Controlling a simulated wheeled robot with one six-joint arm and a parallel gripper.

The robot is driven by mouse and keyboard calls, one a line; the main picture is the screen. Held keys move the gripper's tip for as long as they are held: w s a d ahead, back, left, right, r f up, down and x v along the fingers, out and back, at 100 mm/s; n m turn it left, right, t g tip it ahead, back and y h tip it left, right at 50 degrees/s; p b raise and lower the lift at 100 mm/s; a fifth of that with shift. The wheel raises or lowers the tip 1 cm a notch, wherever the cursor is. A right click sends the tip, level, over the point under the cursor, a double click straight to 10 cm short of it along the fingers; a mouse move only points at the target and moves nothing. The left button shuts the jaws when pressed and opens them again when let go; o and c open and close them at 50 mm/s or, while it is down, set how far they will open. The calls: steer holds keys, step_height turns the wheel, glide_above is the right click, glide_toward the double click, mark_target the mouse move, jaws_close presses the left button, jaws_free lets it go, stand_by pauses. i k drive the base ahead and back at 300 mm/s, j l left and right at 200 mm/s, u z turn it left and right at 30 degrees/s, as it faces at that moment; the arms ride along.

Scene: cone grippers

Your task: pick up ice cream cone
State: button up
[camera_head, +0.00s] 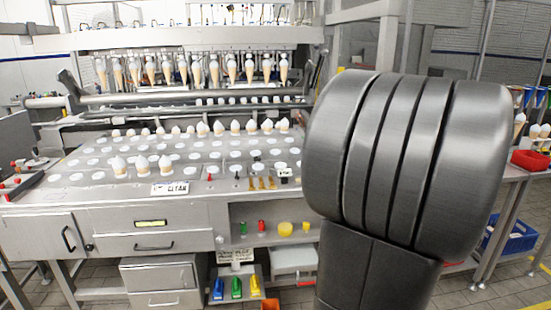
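Several ice cream cones (235,127) stand in a row of holes along the back of the steel worktop. A few more cones (141,165) stand in a nearer row at the left of the worktop. Another row of cones (249,68) hangs from the machine's bar above, tips down with white tops up. At the far right, a few more cones (535,131) are partly in view. The thick dark grey links of my arm fill the right middle and hide part of the scene. My gripper is not in view.
The steel worktop (75,190) has white round spots in rows and a small sign (170,188). Small tools lie at its front. Drawers and a shelf with coloured items are below. A red bin (531,160) and a blue crate (511,236) are at right. Tiled floor shows in front.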

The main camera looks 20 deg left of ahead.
mark_target(142, 164)
steer(key=i+j+u, duration=0.1)
steer(key=u, duration=0.35)
steer(key=i+j+u, duration=0.2)
steer(key=u, duration=0.25)
steer(key=i+j+u, duration=0.15)
steer(key=u, duration=0.3)
steer(key=i+u, duration=0.2)
steer(key=u, duration=0.25)
steer(key=i+l+u, duration=0.2)
steer(key=i, duration=0.3)
steer(key=i+l+u, duration=0.2)
steer(key=i, duration=0.3)
steer(key=i+l+u, duration=0.2)
steer(key=i, duration=0.3)
